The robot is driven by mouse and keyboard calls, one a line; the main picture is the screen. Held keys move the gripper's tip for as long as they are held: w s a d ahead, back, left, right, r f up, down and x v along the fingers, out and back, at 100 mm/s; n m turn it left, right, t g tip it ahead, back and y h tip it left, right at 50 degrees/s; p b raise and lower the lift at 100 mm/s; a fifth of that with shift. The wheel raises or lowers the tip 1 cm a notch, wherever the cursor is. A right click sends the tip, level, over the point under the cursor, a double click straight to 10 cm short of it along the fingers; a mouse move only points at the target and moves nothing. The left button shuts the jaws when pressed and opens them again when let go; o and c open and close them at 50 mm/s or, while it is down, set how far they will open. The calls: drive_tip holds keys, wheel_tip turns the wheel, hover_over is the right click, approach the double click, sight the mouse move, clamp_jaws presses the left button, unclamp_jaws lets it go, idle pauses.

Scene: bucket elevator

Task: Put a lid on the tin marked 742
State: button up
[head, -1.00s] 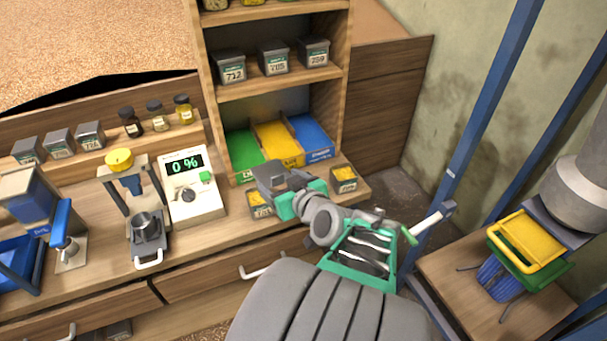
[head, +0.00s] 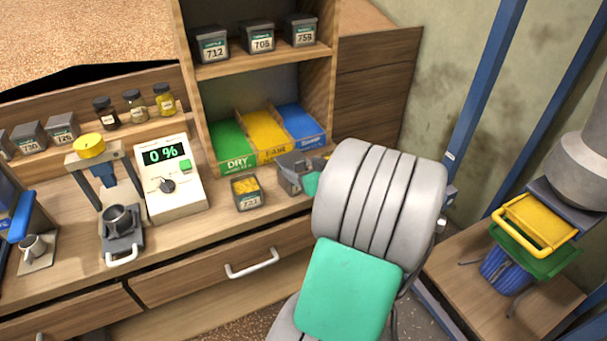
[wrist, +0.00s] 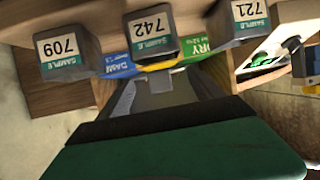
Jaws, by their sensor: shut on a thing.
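The tin marked 742 (wrist: 150,38) stands in the middle of a row in the wrist view, which is upside down. It is between tin 709 (wrist: 66,48) and tin 721 (wrist: 240,18). In the head view, tin 721 (head: 248,194) is open with yellow grain. My gripper (head: 306,178) is low over the bench, right of tin 721. In the wrist view my gripper (wrist: 150,98) is shut on a flat grey piece, seemingly a lid, close to tin 742. I cannot tell whether they touch.
Green, yellow and blue trays (head: 267,138) stand behind the tins. A shelf above holds tins 712, 705 and 759 (head: 300,32). A meter reading 0 % (head: 176,186) stands to the left. Bare bench lies in front of tin 721.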

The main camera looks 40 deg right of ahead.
drive_tip(key=shift+f+b, duration=0.4)
drive_tip(key=shift+f+b, duration=0.25)
drive_tip(key=shift+b, duration=0.1)
drive_tip(key=o, duration=1.3)
drive_tip(key=shift+o, duration=0.2)
drive_tip(key=shift+r, duration=0.1)
